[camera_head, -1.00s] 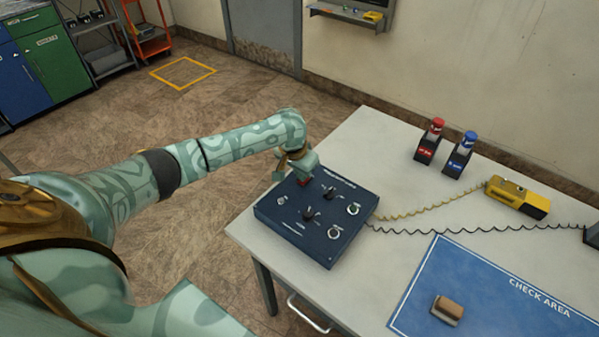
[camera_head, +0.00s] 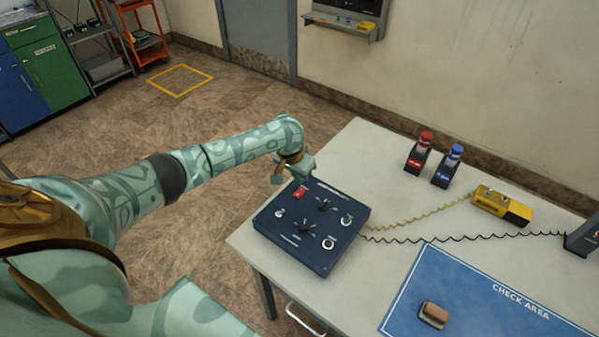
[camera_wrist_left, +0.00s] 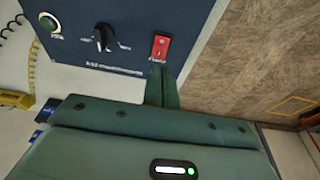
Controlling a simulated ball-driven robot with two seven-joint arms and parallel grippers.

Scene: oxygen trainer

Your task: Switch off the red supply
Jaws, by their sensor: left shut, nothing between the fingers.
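A dark blue control box (camera_head: 290,249) lies at the left end of the table. A red switch (camera_head: 299,193) sits near its far left corner; it also shows in the left wrist view (camera_wrist_left: 160,46). Two black knobs and several round fittings are on its top; one black knob (camera_wrist_left: 103,37) and a green round fitting (camera_wrist_left: 50,23) show in the wrist view. My left gripper (camera_head: 300,178) is shut and empty just beyond the red switch. In the wrist view its fingertips (camera_wrist_left: 163,72) are right beside the switch; contact cannot be told. My right gripper is out of view.
A red-capped unit (camera_head: 418,152) and a blue-capped unit (camera_head: 448,166) stand at the table's back. A yellow device (camera_head: 501,206) and coiled cords lie to the right. A brown block (camera_head: 433,314) rests on the blue check-area mat (camera_head: 460,278).

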